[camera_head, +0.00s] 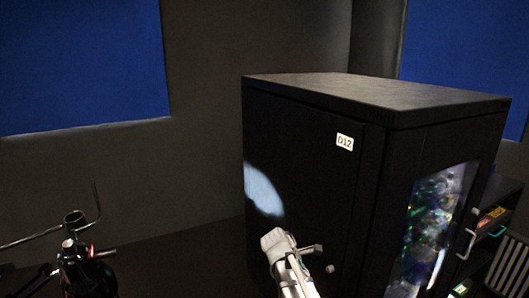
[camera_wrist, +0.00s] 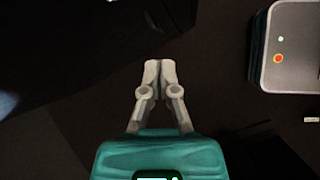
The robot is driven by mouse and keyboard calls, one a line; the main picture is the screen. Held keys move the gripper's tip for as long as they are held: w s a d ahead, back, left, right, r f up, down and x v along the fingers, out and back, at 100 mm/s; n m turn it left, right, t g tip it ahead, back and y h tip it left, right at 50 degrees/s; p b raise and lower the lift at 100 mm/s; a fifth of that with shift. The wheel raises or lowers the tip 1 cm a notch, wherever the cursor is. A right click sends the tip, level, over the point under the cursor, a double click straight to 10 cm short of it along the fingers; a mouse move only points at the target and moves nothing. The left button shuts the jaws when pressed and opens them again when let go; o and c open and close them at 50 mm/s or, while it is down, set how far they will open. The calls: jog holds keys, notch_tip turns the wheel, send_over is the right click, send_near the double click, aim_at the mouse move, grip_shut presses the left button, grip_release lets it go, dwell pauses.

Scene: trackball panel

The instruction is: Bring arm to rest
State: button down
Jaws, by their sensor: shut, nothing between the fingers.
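My gripper (camera_wrist: 160,68) shows in the wrist view with its two pale grey fingers together at the tips and nothing between them. Its teal body fills the bottom of that view. The fingers point at a dark surface and appear apart from other things. A light grey panel (camera_wrist: 292,62) with an orange-red round spot and a small pale green one stands at the upper right, cut off by the frame edge. No trackball can be made out on it. In the head view a pale grey jointed part, probably of my arm, rises at the bottom centre before the cabinet.
A large black cabinet (camera_head: 300,150) labelled D12 stands right of centre, with a lit glass window (camera_head: 432,230) in its right face. Shelves with small items (camera_head: 490,218) are at the far right. A dark device with thin rods (camera_head: 88,268) is at the lower left.

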jog(key=s+d+f+m+g+y, duration=0.2)
jog(key=s+m+y, duration=0.4)
jog(key=s+m, duration=0.9)
jog(key=shift+d+f+m+y, duration=0.3)
jog(key=shift+d+f+m, duration=0.4)
jog(key=shift+m, duration=0.5)
